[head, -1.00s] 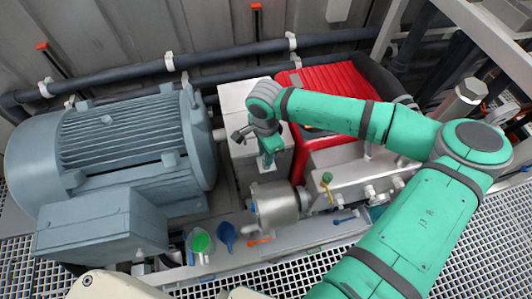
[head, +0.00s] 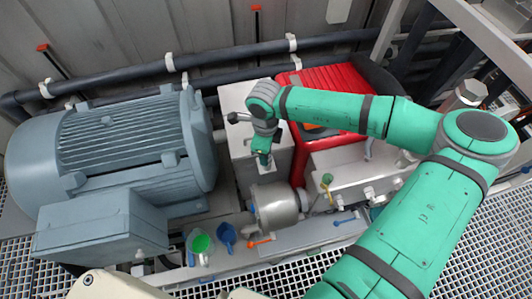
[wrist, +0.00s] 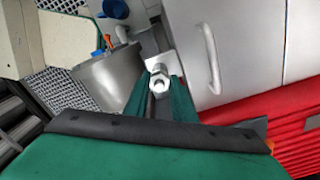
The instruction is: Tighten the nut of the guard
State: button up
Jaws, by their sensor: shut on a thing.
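The guard (head: 236,98) is a light grey box between the blue-grey motor and the red pump housing. In the wrist view the guard (wrist: 188,28) shows a bare grey face with a bar handle. A silver nut (wrist: 160,83) sits at a small pale tab beside the guard. My gripper (head: 263,161) points down at the guard's front side. In the wrist view the green fingers of my gripper (wrist: 160,92) lie on both sides of the nut and are shut on it. In the head view the fingers hide the nut.
The motor (head: 130,140) stands left and the red housing (head: 320,95) stands behind right. A metal cylinder (head: 276,206) is close in front of my gripper. Pipes run along the back wall.

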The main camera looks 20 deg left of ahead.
jog(key=shift+s+a, duration=0.1)
jog(key=shift+a, duration=0.05)
dwell(0.4)
jog(key=o, duration=1)
jog(key=shift+o, duration=0.3)
jog(key=shift+r, duration=0.1)
notch_tip(320, 180, up, 11)
jog(key=shift+f, duration=0.2)
